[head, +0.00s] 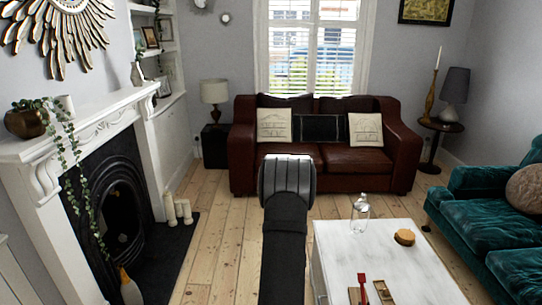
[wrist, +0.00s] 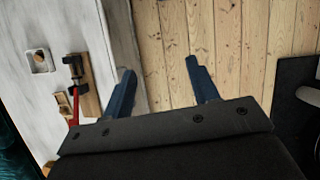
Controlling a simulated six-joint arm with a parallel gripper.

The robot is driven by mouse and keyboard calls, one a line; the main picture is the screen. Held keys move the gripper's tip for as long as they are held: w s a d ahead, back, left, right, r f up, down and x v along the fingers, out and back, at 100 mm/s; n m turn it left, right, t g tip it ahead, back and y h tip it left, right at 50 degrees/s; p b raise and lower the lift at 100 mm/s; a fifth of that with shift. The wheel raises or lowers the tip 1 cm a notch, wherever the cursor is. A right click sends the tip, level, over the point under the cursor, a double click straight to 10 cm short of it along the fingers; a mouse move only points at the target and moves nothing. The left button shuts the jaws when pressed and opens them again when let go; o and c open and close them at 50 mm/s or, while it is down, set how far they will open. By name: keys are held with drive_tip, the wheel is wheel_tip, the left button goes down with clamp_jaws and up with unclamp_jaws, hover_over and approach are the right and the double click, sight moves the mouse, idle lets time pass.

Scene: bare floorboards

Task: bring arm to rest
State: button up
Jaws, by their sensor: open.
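My gripper (wrist: 160,70) shows in the wrist view with its two blue fingers apart and nothing between them. It is over the floorboards (wrist: 230,50), beside the edge of the white table. In the head view my arm (head: 286,215) stands up in the middle of the picture, and the fingers cannot be made out there.
A white table (head: 350,250) at right carries a clear bottle (head: 360,212), a round brown item (head: 404,237), and a red-handled item (head: 363,287) near wooden pieces. A fireplace (head: 110,200) stands left, a brown sofa (head: 350,160) behind, a teal sofa (head: 480,215) right. Floorboards between are clear.

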drive_tip(key=shift+s+a+r+m+y, duration=0.1)
drive_tip(key=shift+s+a+m+y, duration=0.1)
drive_tip(key=shift+s+a+m, duration=0.35)
drive_tip(key=shift+s+a+r+m+y, duration=0.1)
drive_tip(key=shift+s+a+m+y, duration=0.15)
drive_tip(key=shift+a+m, duration=0.45)
drive_tip(key=shift+s+a+r+m+y, duration=0.15)
drive_tip(key=shift+s+a+m, duration=0.3)
drive_tip(key=shift+a, duration=0.35)
